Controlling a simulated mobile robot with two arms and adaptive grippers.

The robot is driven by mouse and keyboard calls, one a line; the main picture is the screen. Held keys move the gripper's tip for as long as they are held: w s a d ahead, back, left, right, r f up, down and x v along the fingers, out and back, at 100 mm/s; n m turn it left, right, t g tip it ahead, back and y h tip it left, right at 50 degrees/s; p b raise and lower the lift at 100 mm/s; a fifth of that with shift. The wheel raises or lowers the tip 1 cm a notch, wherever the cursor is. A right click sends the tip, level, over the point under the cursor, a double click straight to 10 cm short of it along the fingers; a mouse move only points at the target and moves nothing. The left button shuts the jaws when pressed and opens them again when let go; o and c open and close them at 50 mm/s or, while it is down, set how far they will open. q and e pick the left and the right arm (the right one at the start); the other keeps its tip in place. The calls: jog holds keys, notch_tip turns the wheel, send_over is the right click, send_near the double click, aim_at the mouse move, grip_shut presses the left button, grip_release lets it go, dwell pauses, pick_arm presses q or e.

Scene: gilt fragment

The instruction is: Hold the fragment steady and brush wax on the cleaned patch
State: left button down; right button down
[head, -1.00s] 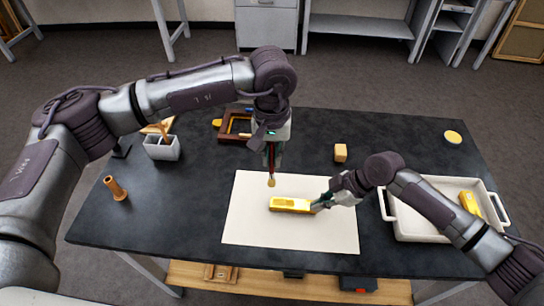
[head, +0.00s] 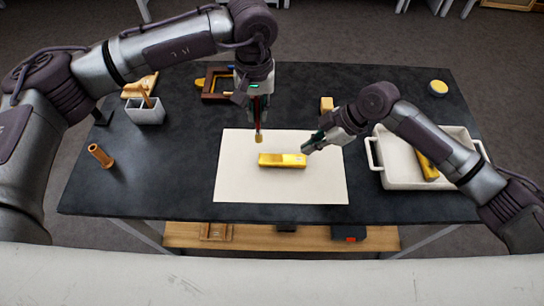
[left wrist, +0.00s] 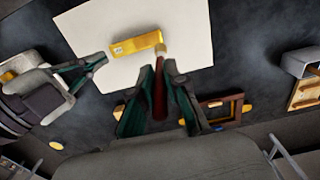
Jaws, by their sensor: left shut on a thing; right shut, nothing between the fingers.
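The gilt fragment (head: 282,161) is a gold bar lying flat on a white sheet (head: 240,185) on the dark table. My left gripper (head: 259,112) is shut on a brush (head: 258,131) with a red-brown handle and pale tip. The brush points down, its tip just above and behind the fragment's left end in the head view. The brush (left wrist: 159,90) also shows in the left wrist view, its tip close to the fragment (left wrist: 137,45); I cannot tell whether they touch. My right gripper (head: 307,147) is shut and empty at the fragment's right end. Contact there is unclear.
A white tray (head: 375,155) with another gold piece (head: 427,166) stands right. The table's front left is clear.

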jog(key=shift+r, duration=0.25)
jog(key=v, duration=1.2)
dwell(0.3)
